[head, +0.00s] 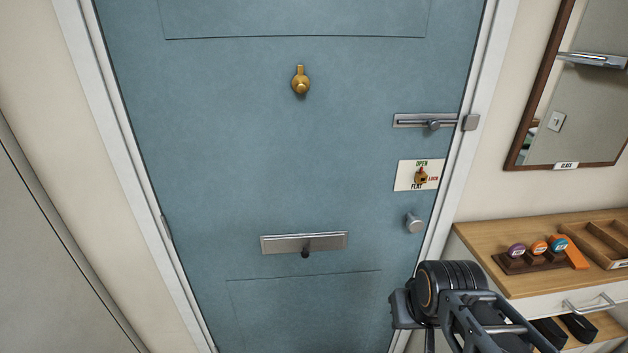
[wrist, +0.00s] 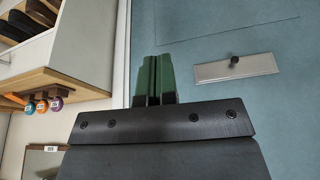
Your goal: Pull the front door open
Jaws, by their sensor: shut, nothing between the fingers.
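The blue front door (head: 210,150) sits closed in its white frame. A silver slide bolt (head: 410,121) is at its right edge beside a keeper (head: 471,122) on the frame; I cannot tell if its bar is in the keeper. Below is a brass turn (head: 421,177) on a plate marked OPEN, LOCK and FLAT; its setting is too small to read surely. Under that is a round silver knob (head: 413,222). In the wrist view, my gripper (wrist: 153,62) is shut and empty, its green fingers in front of the door near its edge. The head view hides the fingertips behind my arm.
A brass knocker (head: 300,82) and a letter plate (head: 280,243) with a dark knob are on the door. To the right stand a wooden-topped shelf unit (head: 485,240) with coloured-tag items and a mirror (head: 525,120) above. A grey panel (head: 40,260) is at left.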

